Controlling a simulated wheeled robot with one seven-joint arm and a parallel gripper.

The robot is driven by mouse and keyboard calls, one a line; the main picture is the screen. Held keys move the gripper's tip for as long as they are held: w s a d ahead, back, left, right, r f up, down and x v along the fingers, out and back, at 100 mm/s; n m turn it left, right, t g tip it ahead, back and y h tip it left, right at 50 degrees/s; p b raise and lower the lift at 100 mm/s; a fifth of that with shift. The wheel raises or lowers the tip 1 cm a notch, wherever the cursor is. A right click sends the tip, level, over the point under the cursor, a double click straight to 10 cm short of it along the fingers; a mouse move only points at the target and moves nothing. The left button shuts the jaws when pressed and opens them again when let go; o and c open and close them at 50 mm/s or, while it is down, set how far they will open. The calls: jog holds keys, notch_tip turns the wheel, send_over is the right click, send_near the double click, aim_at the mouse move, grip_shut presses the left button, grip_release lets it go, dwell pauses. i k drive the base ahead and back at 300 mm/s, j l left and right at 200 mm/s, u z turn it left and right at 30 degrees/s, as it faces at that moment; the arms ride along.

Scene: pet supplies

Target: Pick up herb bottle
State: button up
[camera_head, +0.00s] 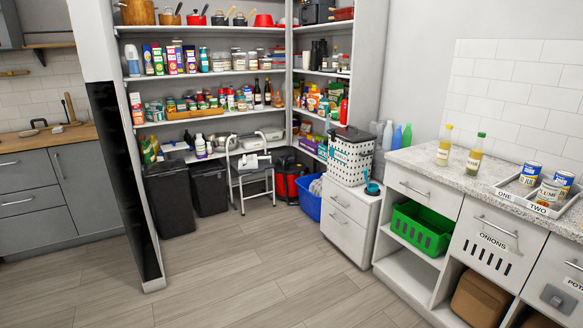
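Two glass bottles stand upright on the speckled counter (415,157) at the right. One bottle with a yellow top (445,146) is on the left. The other, with a green cap (476,155) and pale label, is to its right. I cannot read either label, so I cannot tell which is the herb bottle. Many small jars and bottles (240,98) also stand on the pantry shelves, too small to identify. My gripper is not in view.
A tray (513,190) marked ONE and TWO holds several cans at the counter's right. A white dotted bin (350,158) stands on a low cabinet (342,227) left of the counter. A green basket (424,228) sits below the counter. The wood floor (240,280) in front is clear.

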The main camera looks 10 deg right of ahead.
aim_at(476, 153)
jog(key=i+j, duration=0.1)
jog(key=i, duration=1.45)
jog(key=i+z, duration=0.4)
jog(key=i+j+z, duration=0.2)
jog(key=z, duration=0.15)
jog(key=i+j+z, duration=0.2)
jog(key=z, duration=0.2)
jog(key=i+j+z, duration=0.25)
jog(key=z, duration=0.15)
jog(key=i+j+z, duration=0.3)
jog(key=j+z, duration=0.15)
jog(key=i+j+z, duration=0.2)
jog(key=j, duration=0.2)
jog(key=j+z, duration=0.2)
jog(key=j, duration=0.15)
